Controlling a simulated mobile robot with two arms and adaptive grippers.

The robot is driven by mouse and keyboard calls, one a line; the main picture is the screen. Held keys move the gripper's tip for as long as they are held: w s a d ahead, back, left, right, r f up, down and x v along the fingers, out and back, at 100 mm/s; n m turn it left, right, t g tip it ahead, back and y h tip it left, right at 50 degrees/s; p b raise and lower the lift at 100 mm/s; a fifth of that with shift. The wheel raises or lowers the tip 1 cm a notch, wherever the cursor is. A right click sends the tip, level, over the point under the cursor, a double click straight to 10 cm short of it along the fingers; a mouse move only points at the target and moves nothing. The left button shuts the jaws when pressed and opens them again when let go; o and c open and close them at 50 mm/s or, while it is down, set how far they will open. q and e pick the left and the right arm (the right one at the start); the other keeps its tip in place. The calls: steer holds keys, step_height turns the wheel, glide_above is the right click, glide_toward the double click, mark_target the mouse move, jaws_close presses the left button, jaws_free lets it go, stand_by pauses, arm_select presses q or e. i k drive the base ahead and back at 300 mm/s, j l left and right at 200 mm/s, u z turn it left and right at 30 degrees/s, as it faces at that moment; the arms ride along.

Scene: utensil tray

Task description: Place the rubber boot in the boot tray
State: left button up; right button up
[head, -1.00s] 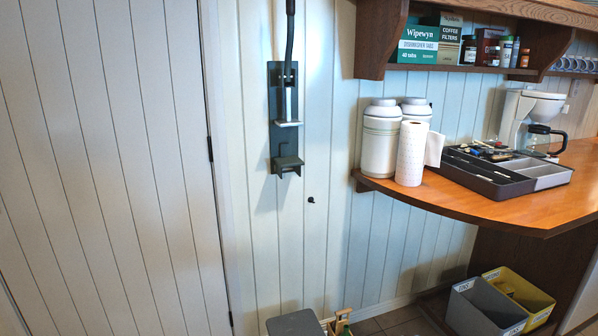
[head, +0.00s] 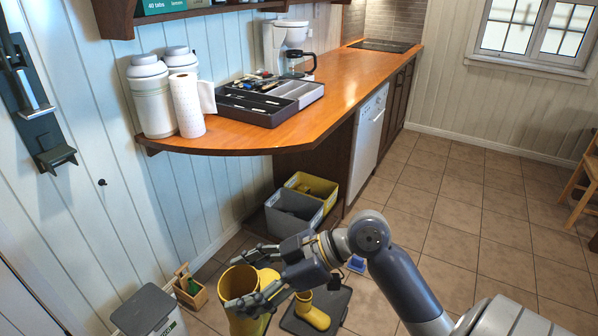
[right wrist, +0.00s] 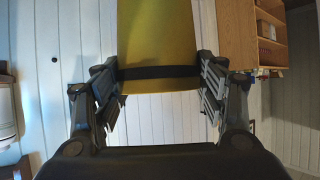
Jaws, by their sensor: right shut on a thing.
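My right gripper (head: 258,279) is shut on a yellow rubber boot (head: 238,284), its fingers on two sides of the shaft near the open top. The held boot (right wrist: 157,35) fills the upper middle of the right wrist view between the fingers. In the head view its lower part is cut off by the bottom edge. A second yellow boot (head: 312,314) stands on the dark boot tray (head: 335,304) on the floor, just right of the held one. The gripper and held boot hide part of the tray. My left gripper is not in view.
A grey crate (head: 293,212) and a yellow crate (head: 318,187) sit under the counter (head: 345,92). A wooden caddy (head: 189,290) and a grey lidded bin (head: 144,309) stand left of the held boot.

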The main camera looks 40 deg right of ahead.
mark_target(320, 300)
steer(key=i+z, duration=0.2)
steer(key=z, duration=0.25)
steer(key=i+j+z, duration=0.1)
steer(key=z, duration=0.4)
steer(key=i, duration=0.05)
